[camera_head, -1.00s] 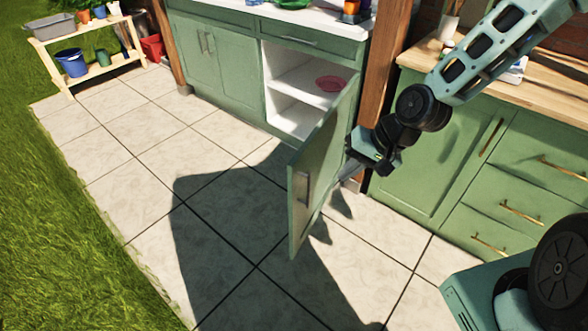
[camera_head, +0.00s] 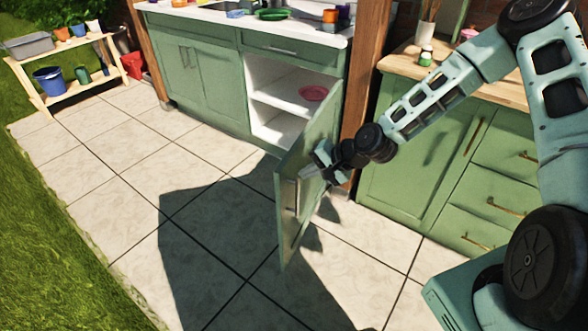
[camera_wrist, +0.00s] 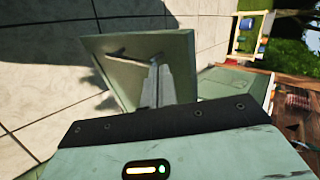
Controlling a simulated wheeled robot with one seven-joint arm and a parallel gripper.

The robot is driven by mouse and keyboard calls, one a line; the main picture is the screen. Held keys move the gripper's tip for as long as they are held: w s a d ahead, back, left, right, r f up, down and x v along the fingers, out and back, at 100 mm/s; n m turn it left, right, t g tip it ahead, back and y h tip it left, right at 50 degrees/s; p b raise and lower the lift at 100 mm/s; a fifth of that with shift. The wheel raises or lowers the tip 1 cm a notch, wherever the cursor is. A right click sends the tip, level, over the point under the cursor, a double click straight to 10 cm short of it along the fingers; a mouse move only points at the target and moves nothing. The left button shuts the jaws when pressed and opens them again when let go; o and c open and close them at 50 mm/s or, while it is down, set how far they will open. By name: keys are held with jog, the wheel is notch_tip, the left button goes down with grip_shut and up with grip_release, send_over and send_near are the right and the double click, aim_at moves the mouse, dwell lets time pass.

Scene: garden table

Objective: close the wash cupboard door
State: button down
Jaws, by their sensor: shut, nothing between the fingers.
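The wash cupboard door (camera_head: 287,225) is green and stands wide open, swung out from the right side of the cupboard opening. Its handle (camera_head: 290,196) is near its free edge. The white cupboard interior (camera_head: 270,90) shows a shelf with a pink bowl (camera_head: 313,93). My gripper (camera_head: 303,173) is shut and empty, at the door's handle-side face, close to the handle. In the wrist view the fingers (camera_wrist: 157,65) overlap the door panel (camera_wrist: 115,80), with the handle (camera_wrist: 128,54) beside their tips. Whether they touch the door I cannot tell.
A wooden post (camera_head: 368,80) stands right of the opening. A green drawer unit (camera_head: 440,170) with a wooden top is farther right. A wooden shelf rack (camera_head: 105,80) with pots stands at the far left. The tiled floor (camera_head: 130,185) left of the door is clear.

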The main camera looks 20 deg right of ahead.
aim_at(284, 173)
jog(key=shift+w+a+f, duration=0.1)
jog(key=shift+w+a, duration=1.3)
jog(key=shift+a, duration=0.25)
